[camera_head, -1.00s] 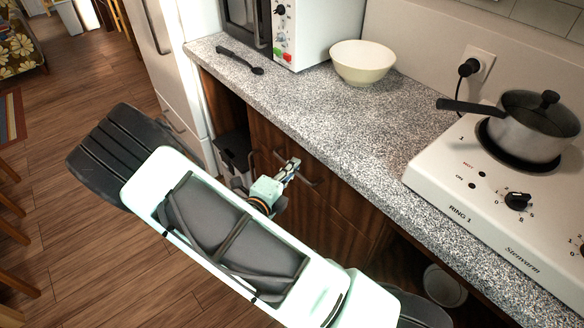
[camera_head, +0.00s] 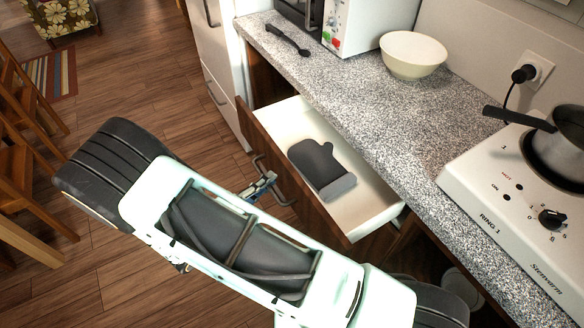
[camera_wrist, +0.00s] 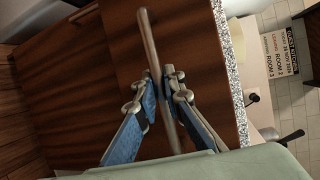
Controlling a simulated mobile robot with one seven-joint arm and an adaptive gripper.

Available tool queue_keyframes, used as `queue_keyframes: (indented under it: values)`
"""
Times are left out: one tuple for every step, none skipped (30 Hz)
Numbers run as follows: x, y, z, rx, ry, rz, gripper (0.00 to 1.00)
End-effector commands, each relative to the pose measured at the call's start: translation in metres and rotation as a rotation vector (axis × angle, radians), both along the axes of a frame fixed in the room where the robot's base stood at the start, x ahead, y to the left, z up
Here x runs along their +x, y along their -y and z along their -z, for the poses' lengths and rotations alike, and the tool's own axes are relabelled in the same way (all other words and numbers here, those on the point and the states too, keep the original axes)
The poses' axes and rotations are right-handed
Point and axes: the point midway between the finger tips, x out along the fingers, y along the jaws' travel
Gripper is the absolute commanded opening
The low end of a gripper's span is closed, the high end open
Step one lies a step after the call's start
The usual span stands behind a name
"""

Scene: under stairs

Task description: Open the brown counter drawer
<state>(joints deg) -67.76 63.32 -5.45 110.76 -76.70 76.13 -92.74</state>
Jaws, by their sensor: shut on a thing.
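The brown counter drawer (camera_head: 318,216) stands pulled out from under the counter in the head view, its white inside showing. A dark grey oven mitt (camera_head: 318,163) with a lighter cuff lies in it. My gripper (camera_head: 266,187) is at the drawer's bar handle (camera_head: 286,203), partly hidden by my arm. In the wrist view, the fingers of my gripper (camera_wrist: 161,82) are on either side of the metal handle (camera_wrist: 149,38) and closed on it. The brown drawer front (camera_wrist: 115,60) lies behind the handle.
Wooden chairs (camera_head: 30,170) stand at the left. Wood floor (camera_head: 150,95) lies open between.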

Motion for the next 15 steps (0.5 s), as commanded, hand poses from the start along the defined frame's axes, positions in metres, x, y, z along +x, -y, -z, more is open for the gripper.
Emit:
queue_keyframes:
  values:
    - [-0.007,-0.013,0.001,0.003,0.000,-0.003,0.00]
    - [-0.011,-0.019,0.001,0.002,-0.001,-0.003,0.00]
    - [-0.016,-0.027,0.001,0.002,-0.001,-0.003,0.00]
    - [-0.019,-0.032,0.001,0.002,-0.001,-0.003,0.00]
    - [-0.022,-0.037,0.001,0.002,0.000,-0.002,0.00]
    - [-0.026,-0.043,0.001,0.002,0.000,-0.002,0.00]
    - [-0.029,-0.048,0.002,0.002,-0.001,-0.002,0.00]
    - [-0.031,-0.053,0.002,0.002,0.000,-0.002,0.00]
    - [-0.035,-0.057,0.001,0.001,-0.001,-0.001,0.00]
    - [-0.037,-0.061,0.001,0.001,-0.001,-0.001,0.00]
    - [-0.038,-0.064,0.001,0.001,0.000,-0.001,0.00]
    - [-0.041,-0.068,0.001,0.001,0.001,-0.001,0.00]
    - [-0.042,-0.070,0.001,0.000,0.000,-0.001,0.00]
    - [-0.044,-0.072,0.001,-0.001,0.000,-0.001,0.00]
    - [-0.045,-0.075,0.001,0.000,-0.001,-0.001,0.00]
